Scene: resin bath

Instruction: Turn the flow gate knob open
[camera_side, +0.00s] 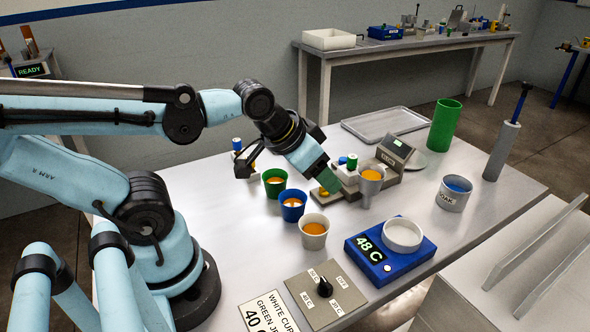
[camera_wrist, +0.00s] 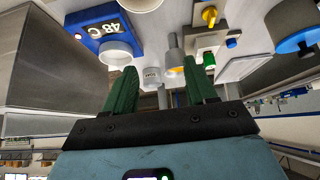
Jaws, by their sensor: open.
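No part is labelled as the flow gate knob. A yellow knob-like part (camera_wrist: 209,16) on the fixture shows in the wrist view and may be it; its setting cannot be told. My gripper (camera_side: 328,180) has green fingers, close to the fixture's left side. In the wrist view my gripper (camera_wrist: 160,64) has its fingers spread, with nothing clearly between them. The side view does not show whether a finger touches the fixture.
Green (camera_side: 274,187), blue (camera_side: 292,210) and white (camera_side: 314,237) cups with orange contents stand left of the fixture. A blue 48 C heater (camera_side: 365,262), a dial box (camera_side: 326,297), a labelled cup (camera_side: 453,199) and a green cylinder (camera_side: 445,125) stand around it.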

